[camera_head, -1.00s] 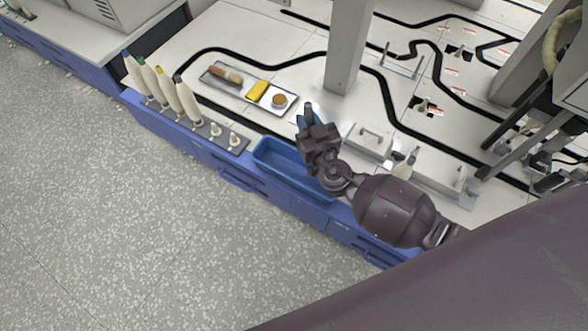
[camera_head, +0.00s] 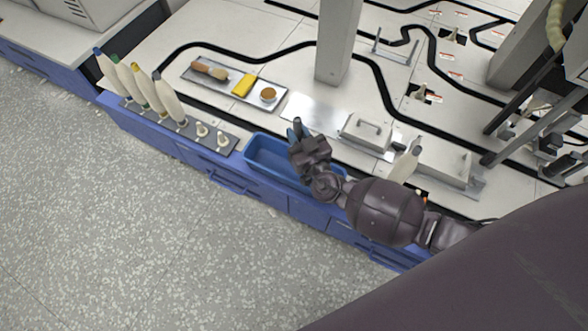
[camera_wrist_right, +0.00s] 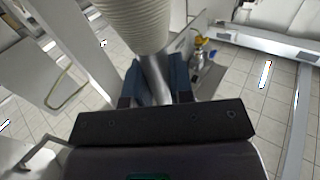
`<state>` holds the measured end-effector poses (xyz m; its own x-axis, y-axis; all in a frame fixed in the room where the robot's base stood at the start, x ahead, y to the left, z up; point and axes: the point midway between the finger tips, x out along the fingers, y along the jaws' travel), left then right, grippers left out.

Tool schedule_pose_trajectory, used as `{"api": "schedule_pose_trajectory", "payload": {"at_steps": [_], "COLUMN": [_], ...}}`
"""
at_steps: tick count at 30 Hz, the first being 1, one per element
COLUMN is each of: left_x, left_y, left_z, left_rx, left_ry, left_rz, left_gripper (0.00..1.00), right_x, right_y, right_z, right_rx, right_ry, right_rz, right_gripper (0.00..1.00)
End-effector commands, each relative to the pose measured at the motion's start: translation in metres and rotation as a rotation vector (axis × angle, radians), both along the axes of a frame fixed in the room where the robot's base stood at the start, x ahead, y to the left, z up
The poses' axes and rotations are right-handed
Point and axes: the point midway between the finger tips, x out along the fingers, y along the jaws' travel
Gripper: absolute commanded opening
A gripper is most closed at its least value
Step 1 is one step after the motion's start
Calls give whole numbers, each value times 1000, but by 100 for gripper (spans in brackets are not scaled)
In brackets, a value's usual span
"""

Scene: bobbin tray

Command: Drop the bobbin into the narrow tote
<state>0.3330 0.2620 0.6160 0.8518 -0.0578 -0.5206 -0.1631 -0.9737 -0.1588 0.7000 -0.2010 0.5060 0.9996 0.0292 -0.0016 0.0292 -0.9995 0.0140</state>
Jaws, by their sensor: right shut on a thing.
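My right gripper (camera_head: 297,136) is over the back edge of the narrow blue tote (camera_head: 256,167), toward its right end. In the right wrist view, its two blue fingers (camera_wrist_right: 158,80) are shut on the grey tip of a bobbin (camera_wrist_right: 132,22). The bobbin's ribbed cream body shows beyond the fingers at the top. In the head view, a dark tip sticks up between the fingers and the bobbin's body is hidden. My gripper and arm cover the tote's right end. The visible part of the tote is empty. My left gripper is not in view.
A rack (camera_head: 223,146) at the left holds several cream bobbins with coloured tips. A metal tray (camera_head: 205,83) behind holds a brush, a yellow block and a round item. A grey post (camera_head: 338,45) rises behind my gripper.

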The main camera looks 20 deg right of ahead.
Motion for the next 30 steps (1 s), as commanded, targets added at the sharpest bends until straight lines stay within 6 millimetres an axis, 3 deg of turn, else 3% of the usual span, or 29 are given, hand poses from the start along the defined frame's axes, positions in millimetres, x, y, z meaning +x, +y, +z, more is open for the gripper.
{"api": "schedule_pose_trajectory", "payload": {"at_steps": [10,11,17,30], "left_x": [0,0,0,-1], "left_y": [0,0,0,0], "left_z": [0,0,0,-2], "left_rx": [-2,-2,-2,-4], "left_ry": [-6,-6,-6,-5], "left_rz": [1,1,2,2], "left_gripper": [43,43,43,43], "right_x": [1,1,1,1], "right_y": [0,0,0,2], "right_z": [-1,-1,-2,-4], "right_rx": [-1,-1,-1,0], "right_ry": [-3,-3,-3,0], "right_rz": [0,0,0,1], "right_gripper": [0,23,52,52]}}
